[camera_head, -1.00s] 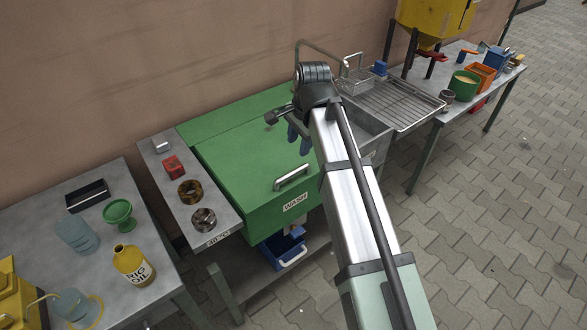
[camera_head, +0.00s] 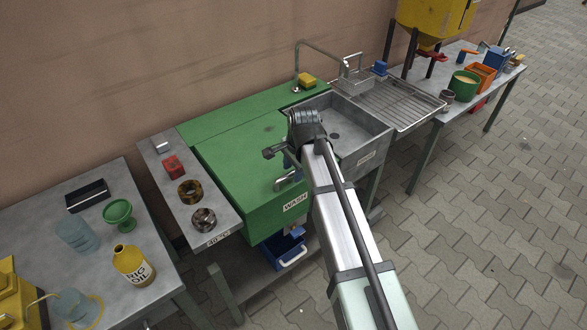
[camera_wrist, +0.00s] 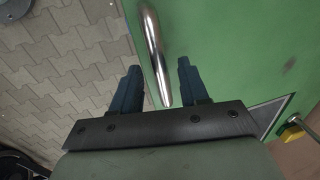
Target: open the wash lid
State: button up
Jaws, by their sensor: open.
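The green wash lid (camera_head: 235,150) lies shut on the green wash cabinet, above its WASH label (camera_head: 295,201). The silver bar handle (camera_head: 283,184) is on the lid near its front edge, partly hidden by my arm. It also shows in the wrist view (camera_wrist: 153,45). My gripper (camera_head: 288,163) is over the right part of the lid, close to the handle. In the wrist view my gripper (camera_wrist: 159,82) has its two dark fingers apart, with the handle's near end appearing between them. Whether they touch it I cannot tell.
A grey sink (camera_head: 345,130) with a yellow sponge (camera_head: 307,79) behind it stands right of the lid. A narrow shelf (camera_head: 220,232) with a red block (camera_head: 173,166) and two rings is on the left. A blue crate (camera_head: 285,250) sits below.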

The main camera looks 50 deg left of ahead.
jog(key=shift+c, duration=0.2)
grip_shut()
dwell(0.3)
